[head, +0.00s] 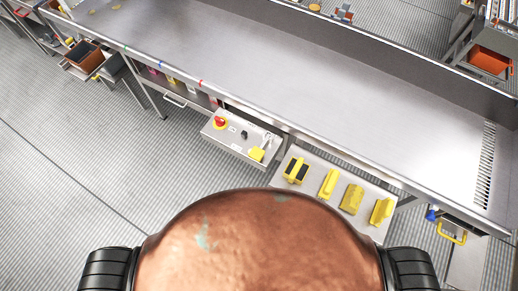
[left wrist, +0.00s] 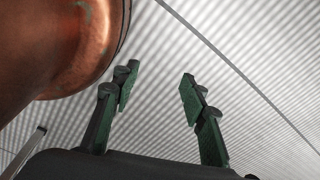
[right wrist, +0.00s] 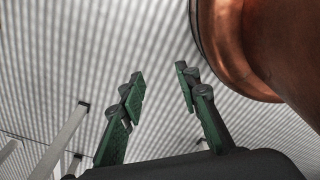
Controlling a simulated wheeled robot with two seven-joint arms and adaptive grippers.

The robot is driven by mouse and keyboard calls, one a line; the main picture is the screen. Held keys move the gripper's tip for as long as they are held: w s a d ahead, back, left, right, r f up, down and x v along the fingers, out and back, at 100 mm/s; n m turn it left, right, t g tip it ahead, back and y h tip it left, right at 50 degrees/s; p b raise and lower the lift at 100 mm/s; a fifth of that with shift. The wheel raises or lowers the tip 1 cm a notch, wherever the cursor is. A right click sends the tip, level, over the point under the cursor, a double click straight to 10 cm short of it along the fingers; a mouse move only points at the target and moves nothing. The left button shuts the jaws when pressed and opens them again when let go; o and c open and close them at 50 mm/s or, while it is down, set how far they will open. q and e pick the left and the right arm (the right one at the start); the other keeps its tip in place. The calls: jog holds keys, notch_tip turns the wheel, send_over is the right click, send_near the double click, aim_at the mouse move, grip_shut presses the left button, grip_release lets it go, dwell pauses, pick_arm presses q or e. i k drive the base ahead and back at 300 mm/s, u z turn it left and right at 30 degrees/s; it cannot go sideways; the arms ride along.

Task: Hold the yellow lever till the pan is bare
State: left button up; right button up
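A long grey steel pan (head: 300,85) runs across the head view from upper left to lower right. Most of its visible floor is bare, with a few small tan pieces (head: 117,7) at its far upper left end. Below its near edge, a control box (head: 238,139) carries a red button (head: 220,122) and a yellow lever-like part (head: 257,155); I cannot tell for sure that this is the lever. My left gripper (left wrist: 157,88) is open and empty above the ribbed floor. My right gripper (right wrist: 158,85) is also open and empty. Neither gripper shows in the head view.
A pale plate (head: 312,184) right of the control box holds several yellow tools, including a yellow block (head: 351,198). A yellow handle (head: 452,233) is at lower right. An orange bin (head: 488,60) stands upper right, a brown bin (head: 85,56) upper left. Floor at left is clear.

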aim_at(257, 154)
jog(key=u, duration=0.55)
jog(key=k, duration=1.35)
jog(key=u, duration=0.2)
jog(key=i, duration=0.55)
jog(key=z, duration=0.75)
jog(key=i, duration=0.35)
jog(key=z, duration=0.35)
